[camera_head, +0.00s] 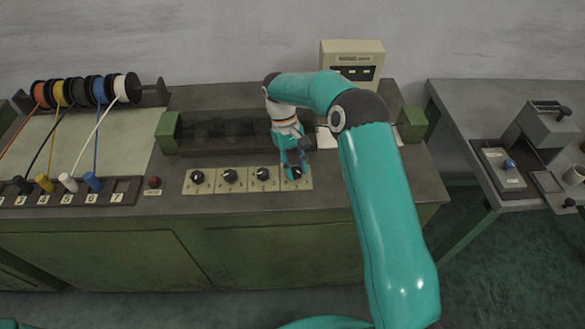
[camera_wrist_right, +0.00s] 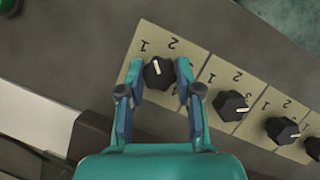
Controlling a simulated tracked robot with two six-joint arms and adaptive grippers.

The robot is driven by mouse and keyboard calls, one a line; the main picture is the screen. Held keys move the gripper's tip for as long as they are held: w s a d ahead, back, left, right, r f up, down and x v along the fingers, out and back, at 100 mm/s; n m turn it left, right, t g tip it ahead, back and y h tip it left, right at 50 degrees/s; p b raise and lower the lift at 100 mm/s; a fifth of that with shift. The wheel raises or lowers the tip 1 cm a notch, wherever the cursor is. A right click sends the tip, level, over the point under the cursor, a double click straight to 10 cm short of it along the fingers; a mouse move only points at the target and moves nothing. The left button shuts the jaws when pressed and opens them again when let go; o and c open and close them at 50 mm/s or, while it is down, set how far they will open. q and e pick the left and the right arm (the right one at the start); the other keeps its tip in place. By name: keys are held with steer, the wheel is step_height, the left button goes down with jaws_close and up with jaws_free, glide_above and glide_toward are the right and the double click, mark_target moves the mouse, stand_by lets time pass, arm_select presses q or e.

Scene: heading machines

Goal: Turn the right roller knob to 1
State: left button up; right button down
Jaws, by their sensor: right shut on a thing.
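The right roller knob (camera_head: 297,173) is black and sits at the right end of a row of knobs on the green bench. In the right wrist view the knob (camera_wrist_right: 158,72) has a white pointer line facing up and slightly left, between the printed 1 and 2. My right gripper (camera_head: 293,169) reaches down over it. In the wrist view its two fingers (camera_wrist_right: 160,72) stand on either side of the knob and are shut on it. My left gripper is not in view.
Three similar knobs (camera_head: 229,175) stand to the left on pale plates, with a small red button (camera_head: 154,182) beyond them. Behind the row is a dark roller trough (camera_head: 220,133) between green end blocks. Spools (camera_head: 85,91) and numbered plugs stand at left. A beige display box (camera_head: 352,60) is behind.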

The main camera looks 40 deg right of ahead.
steer(key=shift+w+r+n+h, duration=0.15)
steer(key=shift+n+h, duration=0.2)
steer(key=shift+n, duration=0.55)
steer(key=shift+w+r+n+h, duration=0.15)
steer(key=shift+n+h, duration=0.2)
steer(key=shift+n, duration=0.55)
steer(key=shift+f, duration=0.1)
steer(key=c, duration=0.8)
jaws_free()
steer(key=shift+a+f, duration=0.1)
steer(key=shift+f, duration=0.05)
steer(key=shift+s, duration=0.1)
steer(key=v, duration=1.1)
steer(key=shift+a+r, duration=0.1)
steer(key=shift+r, duration=0.3)
